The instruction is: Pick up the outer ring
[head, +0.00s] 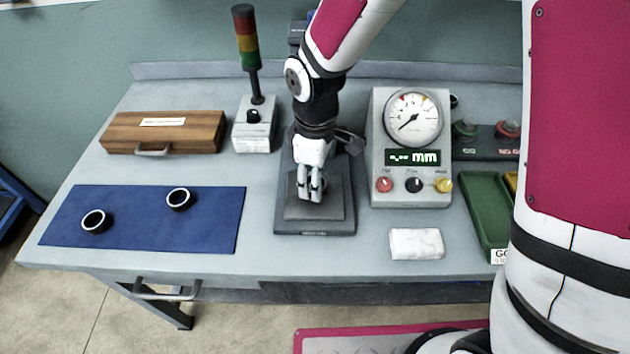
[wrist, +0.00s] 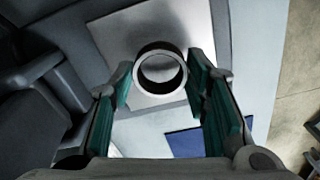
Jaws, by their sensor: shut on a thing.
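An outer ring (wrist: 160,97), dark-edged with a pale inner face, sits between the two green-padded fingers of my gripper (wrist: 162,82) in the wrist view. The gripper is shut on it. In the head view my gripper (head: 311,194) points down over the flat metal plate (head: 328,211) of the measuring stand (head: 314,227). The held ring is mostly hidden there by the fingers. I cannot tell whether it touches the plate. Two more dark rings, one left (head: 95,221) and one right (head: 179,199), lie on the blue mat (head: 140,234).
The gauge box (head: 411,181) with dial stands right of the stand. A white cloth (head: 416,244) lies in front of it. A green bin (head: 484,214) is further right. A wooden case (head: 190,129) and a signal tower (head: 246,40) stand at the back left. The grey bench is clear between mat and stand.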

